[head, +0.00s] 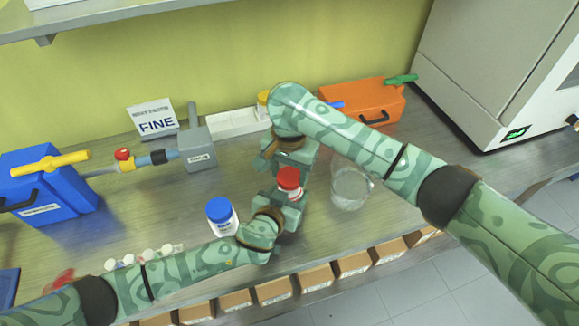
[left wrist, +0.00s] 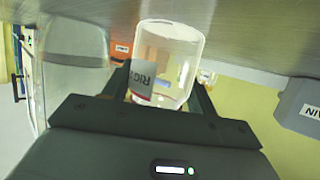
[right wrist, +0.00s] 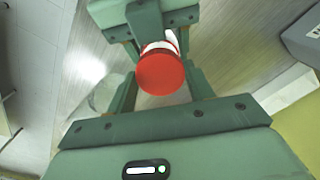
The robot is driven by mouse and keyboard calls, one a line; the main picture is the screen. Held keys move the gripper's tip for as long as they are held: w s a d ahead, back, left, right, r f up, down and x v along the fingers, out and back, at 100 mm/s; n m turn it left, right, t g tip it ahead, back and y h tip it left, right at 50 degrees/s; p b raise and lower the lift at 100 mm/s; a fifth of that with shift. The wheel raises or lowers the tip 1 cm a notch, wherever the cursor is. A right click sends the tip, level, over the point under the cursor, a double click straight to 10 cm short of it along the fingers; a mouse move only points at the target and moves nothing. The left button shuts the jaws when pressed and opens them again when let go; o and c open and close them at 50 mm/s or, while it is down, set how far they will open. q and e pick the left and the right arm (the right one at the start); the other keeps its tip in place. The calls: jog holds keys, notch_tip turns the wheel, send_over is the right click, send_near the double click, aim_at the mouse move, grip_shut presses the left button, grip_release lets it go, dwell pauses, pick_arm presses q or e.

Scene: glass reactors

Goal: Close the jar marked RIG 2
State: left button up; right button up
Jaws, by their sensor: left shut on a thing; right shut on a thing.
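The jar (left wrist: 165,62) is clear glass with a white and red label reading "RIG"; the rest of the label is cut off. My left gripper (head: 287,212) is shut on the jar's body, with a finger on each side in the left wrist view. The red lid (head: 289,178) is at the jar's top, and it also shows in the right wrist view (right wrist: 161,72) between my right gripper's fingers. My right gripper (head: 288,172) is shut on the lid. I cannot tell how tightly the lid sits on the jar.
A white bottle with a blue cap (head: 221,215) stands left of the jar, and a glass beaker (head: 350,188) stands right.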

jog(key=shift+f, duration=0.1)
dwell(0.4)
jog(key=shift+f, duration=0.8)
jog(key=shift+f, duration=0.55)
pick_arm(q)
grip_shut()
pick_arm(e)
jog(key=m, duration=0.6)
jog(key=o, duration=0.9)
jog(key=shift+o, duration=0.2)
jog(key=shift+r, duration=2.25)
